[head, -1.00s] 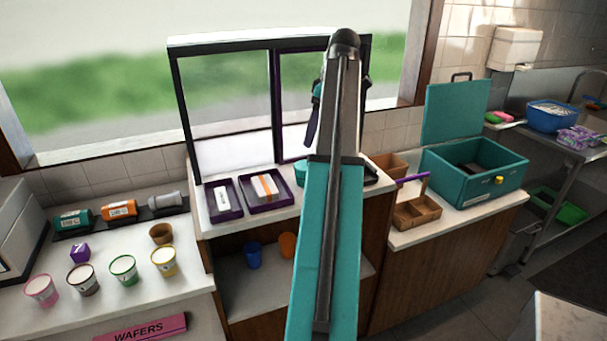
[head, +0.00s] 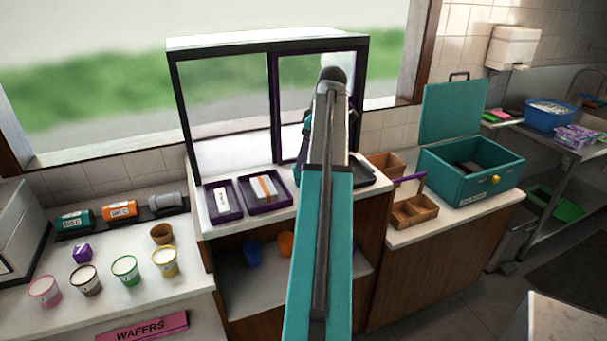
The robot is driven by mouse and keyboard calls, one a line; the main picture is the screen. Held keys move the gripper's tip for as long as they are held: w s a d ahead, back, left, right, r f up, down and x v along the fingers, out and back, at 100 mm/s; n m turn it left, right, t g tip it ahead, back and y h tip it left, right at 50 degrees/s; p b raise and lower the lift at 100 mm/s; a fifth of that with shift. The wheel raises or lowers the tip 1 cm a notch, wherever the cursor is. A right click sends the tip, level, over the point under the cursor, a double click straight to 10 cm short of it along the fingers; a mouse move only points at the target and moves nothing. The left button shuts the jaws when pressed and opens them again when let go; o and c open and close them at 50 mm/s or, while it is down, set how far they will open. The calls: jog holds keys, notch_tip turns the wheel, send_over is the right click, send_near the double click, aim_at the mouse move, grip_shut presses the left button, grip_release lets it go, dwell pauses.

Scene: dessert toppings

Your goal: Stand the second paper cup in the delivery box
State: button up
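The teal delivery box (head: 461,185) stands on the right counter with its lid (head: 452,111) raised. A dark item (head: 468,167) lies inside it; I cannot tell what it is. Several paper cups stand upright on the left counter: pink (head: 44,291), dark-brown (head: 86,281), green (head: 126,271) and yellow (head: 164,262). A plain brown cup (head: 161,234) stands behind the yellow one. I cannot tell which is the second cup. My teal arm rises through the middle of the view. My gripper is hidden behind it, so its state and any load do not show.
A brown carrier (head: 414,210) with a purple handle stands left of the delivery box. Purple trays (head: 264,208) sit at the window frame (head: 274,110). A blue cup (head: 253,255) and an orange cup (head: 286,244) stand on the shelf below. The left counter's front is partly clear.

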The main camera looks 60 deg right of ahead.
jog(key=shift+f, duration=0.1)
dwell(0.3)
jog(key=shift+p+x, duration=0.9)
jog(key=shift+x, duration=0.15)
jog(key=shift+p+x, duration=0.45)
jog(key=shift+x, duration=1)
jog(key=c, duration=1.3)
jog(key=shift+w+d+r+b, duration=0.1)
jog(key=shift+r+b, duration=0.85)
jog(key=shift+r, duration=0.6)
jog(key=shift+s+r, duration=0.15)
jog(key=shift+s, duration=0.15)
jog(key=s+a+b, duration=0.1)
jog(key=s, duration=0.4)
jog(key=s+a+r+b, duration=0.1)
jog(key=s+a+b, duration=0.1)
jog(key=s, duration=0.2)
jog(key=s+a+b, duration=0.2)
jog(key=s, duration=0.3)
jog(key=shift+s+r, duration=0.3)
jog(key=shift+s, duration=0.05)
